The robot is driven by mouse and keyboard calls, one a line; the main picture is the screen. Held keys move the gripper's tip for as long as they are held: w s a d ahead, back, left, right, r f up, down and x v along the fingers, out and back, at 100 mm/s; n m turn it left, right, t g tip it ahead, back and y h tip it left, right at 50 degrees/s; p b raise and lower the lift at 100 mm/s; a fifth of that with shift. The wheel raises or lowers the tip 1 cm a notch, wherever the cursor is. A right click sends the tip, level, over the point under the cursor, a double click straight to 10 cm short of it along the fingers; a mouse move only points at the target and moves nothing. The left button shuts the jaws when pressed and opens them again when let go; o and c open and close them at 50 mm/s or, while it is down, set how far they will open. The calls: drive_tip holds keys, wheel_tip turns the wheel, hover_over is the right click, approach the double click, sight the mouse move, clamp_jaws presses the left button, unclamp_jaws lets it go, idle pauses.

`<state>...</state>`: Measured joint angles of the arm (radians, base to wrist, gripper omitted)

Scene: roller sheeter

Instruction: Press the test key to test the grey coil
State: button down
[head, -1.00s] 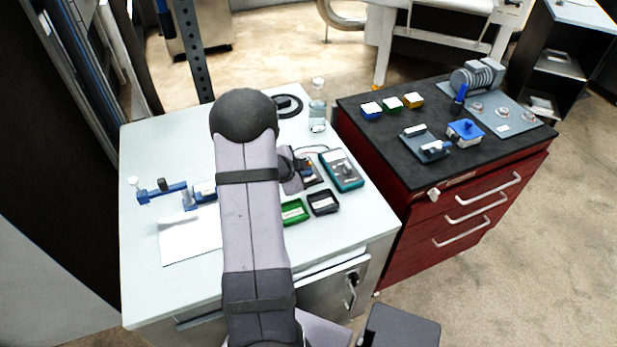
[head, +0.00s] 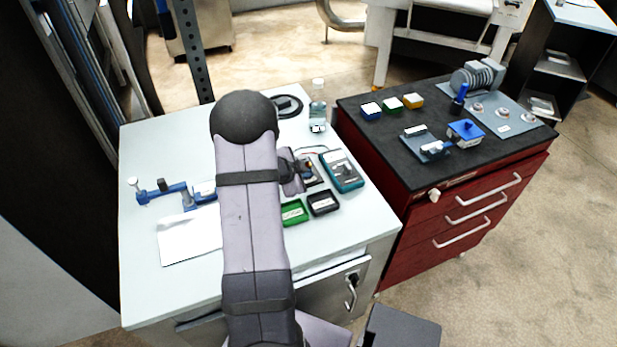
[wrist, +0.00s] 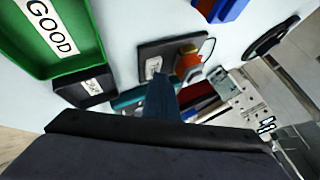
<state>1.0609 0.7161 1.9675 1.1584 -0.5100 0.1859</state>
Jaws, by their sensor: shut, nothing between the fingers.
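The dark test stand (wrist: 148,48) lies on the pale bench in the wrist view, with a white label and an orange and yellowish part (wrist: 189,62) on it. I cannot make out a grey coil or the test key for certain. My gripper (wrist: 164,82) is shut and empty, its bluish fingers pointing at the near edge of the stand. I cannot tell whether they touch it. In the head view the stand (head: 314,180) is partly hidden by my gripper. The teal meter (head: 342,170) stands just right of it; my fingers partly cover it in the wrist view.
A green tray (wrist: 40,62) marked GOOD and a smaller dark tray (wrist: 82,88) lie beside the stand. A clear bottle (head: 317,112) and a black ring (head: 287,105) are behind it. A white sheet (head: 188,236) and blue fixture (head: 163,192) lie at left.

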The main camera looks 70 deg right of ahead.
sight(306, 181)
drive_tip(key=shift+r+p, duration=0.8)
wheel_tip(306, 181, up, 5)
drive_tip(key=p, duration=0.5)
idle(0.8)
